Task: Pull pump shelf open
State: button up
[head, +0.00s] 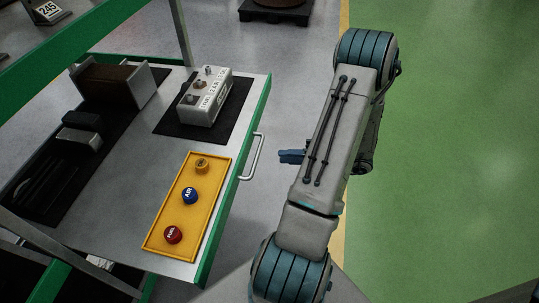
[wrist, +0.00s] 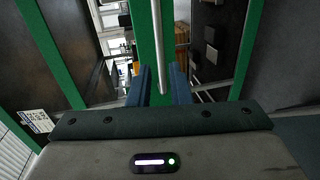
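The pump shelf (head: 138,178) is a grey tray-like surface with a green front edge, on the left in the head view. A silver bar handle (head: 254,157) stands out from that edge. My gripper (head: 282,156) is right of the handle in the head view, with a small gap between its blue fingertip and the bar. In the wrist view my gripper (wrist: 161,84) has its two blue fingers apart, with nothing clamped between them. The handle (wrist: 182,42) runs down toward the space between the fingers, in front of the green edge (wrist: 147,45).
On the shelf are a grey box with knobs (head: 206,96), a yellow tray (head: 157,235) with three round caps, a brown-topped block (head: 112,82) and dark mats. Green frame beams pass above it. Open floor (head: 450,170) lies at right.

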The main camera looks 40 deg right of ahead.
jog(key=v, duration=0.4)
dwell(0.5)
jog(key=w+a+r+n+g+h+p, duration=0.15)
jog(key=a+r+n+g+p, duration=0.35)
jog(key=a+r+n+g, duration=1.1)
jog(key=s+a+r+n+t+h+p, duration=0.1)
jog(key=a+r+n+t+h+p, duration=0.2)
jog(key=r+n, duration=0.4)
jog(key=s+a+r+n+t+h+p, duration=0.2)
jog(key=a+r+n+h, duration=0.4)
jog(key=n, duration=1.6)
jog(key=shift+s+a+r+n+t+p, duration=0.15)
jog(key=shift+a+r+n+t+p, duration=0.15)
jog(key=shift+a+r+t+p, duration=0.5)
jog(key=shift+a+r, duration=0.15)
jog(key=shift+a, duration=0.05)
